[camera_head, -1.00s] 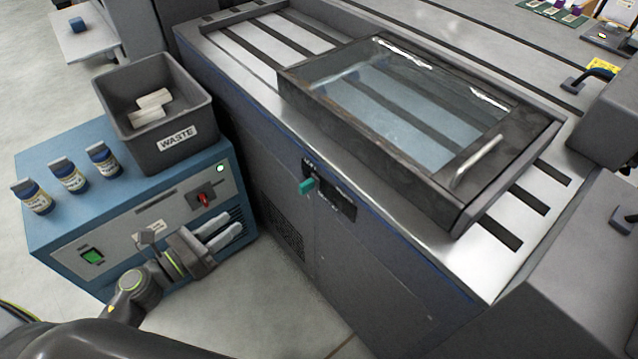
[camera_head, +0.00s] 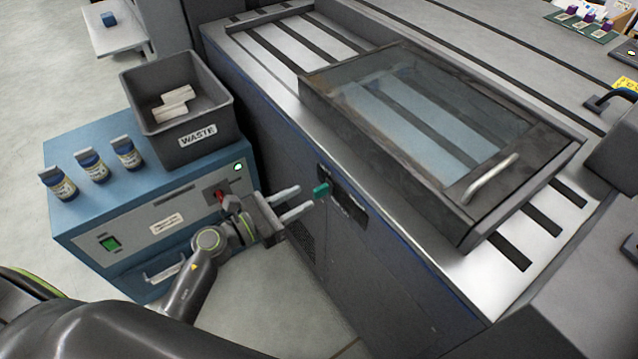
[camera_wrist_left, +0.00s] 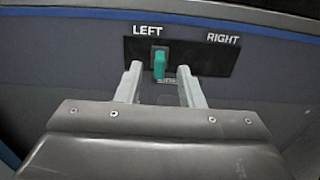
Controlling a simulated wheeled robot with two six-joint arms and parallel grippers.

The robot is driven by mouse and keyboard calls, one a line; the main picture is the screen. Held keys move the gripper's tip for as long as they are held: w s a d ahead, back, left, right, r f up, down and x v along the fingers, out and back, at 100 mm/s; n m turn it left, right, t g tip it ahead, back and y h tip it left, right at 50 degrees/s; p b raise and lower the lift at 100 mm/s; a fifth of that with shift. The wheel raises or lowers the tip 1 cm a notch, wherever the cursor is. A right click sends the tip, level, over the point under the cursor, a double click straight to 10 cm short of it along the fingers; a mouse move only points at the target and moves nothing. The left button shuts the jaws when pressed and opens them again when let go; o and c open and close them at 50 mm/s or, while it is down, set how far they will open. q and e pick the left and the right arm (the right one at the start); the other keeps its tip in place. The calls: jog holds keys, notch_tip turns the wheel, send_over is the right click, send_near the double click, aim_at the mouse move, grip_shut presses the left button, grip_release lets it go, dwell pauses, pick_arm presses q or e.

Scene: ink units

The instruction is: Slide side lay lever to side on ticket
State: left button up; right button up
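The side lay lever is a small teal knob (camera_head: 321,190) on a dark plate (camera_head: 346,203) on the front of the grey machine. In the left wrist view the lever (camera_wrist_left: 159,65) stands at the LEFT end of the plate (camera_wrist_left: 205,57), under the word LEFT; RIGHT is printed at the other end. My left gripper (camera_head: 306,198) is open, its fingertips just short of the lever. In the left wrist view the lever lies between the fingers (camera_wrist_left: 158,70), nearer the left one, with no clear contact. I see no ticket text naming a side. My right gripper is not in view.
A blue cabinet (camera_head: 75,225) stands left of the machine, carrying a grey WASTE bin (camera_head: 190,150) and several small bottles (camera_head: 92,165). A clear-topped guard (camera_head: 480,215) with a metal handle (camera_head: 490,178) covers part of the machine top. Open floor lies below my left arm.

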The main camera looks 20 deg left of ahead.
aim_at(314, 192)
pick_arm(q)
jog(key=x, duration=0.6)
jog(key=shift+w, duration=0.15)
jog(key=shift+c, duration=0.2)
grip_shut()
